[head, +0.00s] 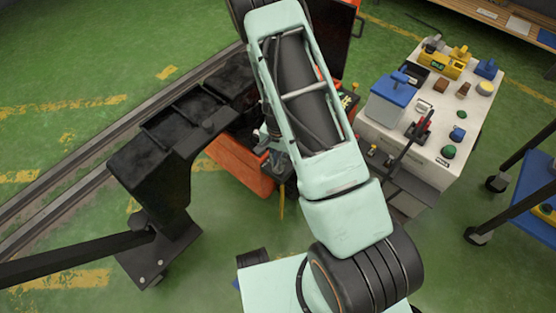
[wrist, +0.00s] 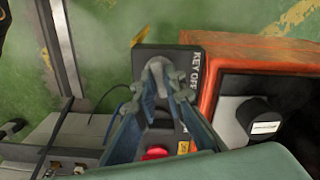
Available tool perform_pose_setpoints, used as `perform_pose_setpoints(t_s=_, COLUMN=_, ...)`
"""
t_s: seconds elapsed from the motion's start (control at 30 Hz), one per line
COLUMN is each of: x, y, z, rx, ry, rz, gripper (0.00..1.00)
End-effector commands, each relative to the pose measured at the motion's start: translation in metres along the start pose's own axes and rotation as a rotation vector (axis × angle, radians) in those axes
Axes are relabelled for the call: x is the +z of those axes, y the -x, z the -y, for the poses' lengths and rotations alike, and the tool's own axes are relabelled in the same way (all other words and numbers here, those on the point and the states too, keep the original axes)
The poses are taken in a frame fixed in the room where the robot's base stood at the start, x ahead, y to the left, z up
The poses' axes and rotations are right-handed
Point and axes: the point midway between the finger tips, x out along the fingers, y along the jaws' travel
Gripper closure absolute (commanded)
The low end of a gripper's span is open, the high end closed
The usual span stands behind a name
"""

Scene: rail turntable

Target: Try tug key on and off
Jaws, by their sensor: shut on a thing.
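The tug is orange (head: 238,168) and sits low beneath my arm in the head view. In the wrist view its orange housing (wrist: 215,45) stands right of a black key panel (wrist: 145,57) lettered "KEY OFF". A grey rounded key (wrist: 157,69) stands at the panel, between my fingertips. My gripper (wrist: 158,84) is shut on the key. In the head view my gripper (head: 274,158) is small and partly hidden by my arm, and the key cannot be made out there.
A red button (wrist: 155,153) is close to my fingers. A black frame (head: 165,150) stands left, beside rails (head: 60,200). A white-topped cart (head: 440,120) with several controls and a blue box (head: 392,97) stands right. A blue trolley (head: 535,200) is farther right. Green floor is open at lower left.

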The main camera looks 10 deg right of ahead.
Motion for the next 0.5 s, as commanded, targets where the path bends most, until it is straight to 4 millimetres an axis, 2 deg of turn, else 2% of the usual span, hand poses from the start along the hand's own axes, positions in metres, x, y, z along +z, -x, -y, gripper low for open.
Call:
perform_pose_setpoints(t_s=0.2, x=-0.0002, y=0.0008, z=0.0002, rx=0.0, ry=-0.155, rz=-0.001, gripper=1.0)
perform_pose_setpoints(t_s=0.5, x=-0.0005, y=0.0004, z=0.0006, rx=-0.001, ry=-0.278, rz=-0.001, gripper=1.0)
